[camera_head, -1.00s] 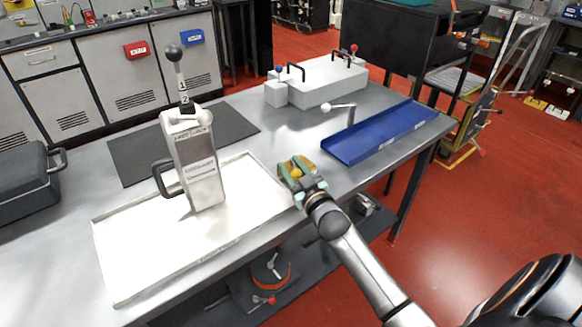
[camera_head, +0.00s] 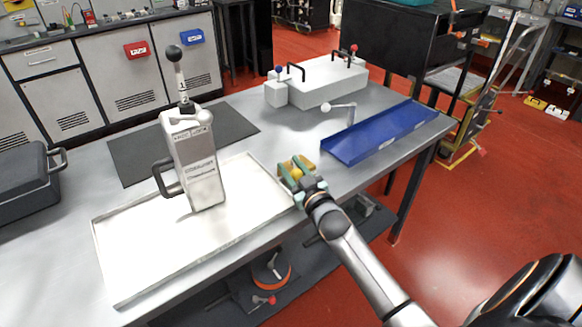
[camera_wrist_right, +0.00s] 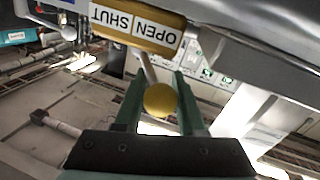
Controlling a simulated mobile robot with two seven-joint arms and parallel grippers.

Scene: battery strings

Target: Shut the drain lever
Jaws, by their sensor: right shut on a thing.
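The drain lever is a thin stem with a round yellow knob (camera_wrist_right: 160,99), seen in the right wrist view. The stem rises to a yellow block (camera_wrist_right: 135,30) with a white OPEN and SHUT label, upside down here. The knob lies below the OPEN half. My right gripper (camera_wrist_right: 158,100) has its green fingers on either side of the knob and is shut on it. In the head view my right gripper (camera_head: 297,172) is at the table's front edge, by the tray's right corner, with some yellow showing between the fingers. My left gripper is not in view.
A white canister (camera_head: 198,170) with a black-knobbed handle stands in the shallow white tray (camera_head: 250,235) on the grey table. A blue tray (camera_head: 385,135) and a white box (camera_head: 325,83) lie farther back. A black case (camera_head: 25,185) is at left.

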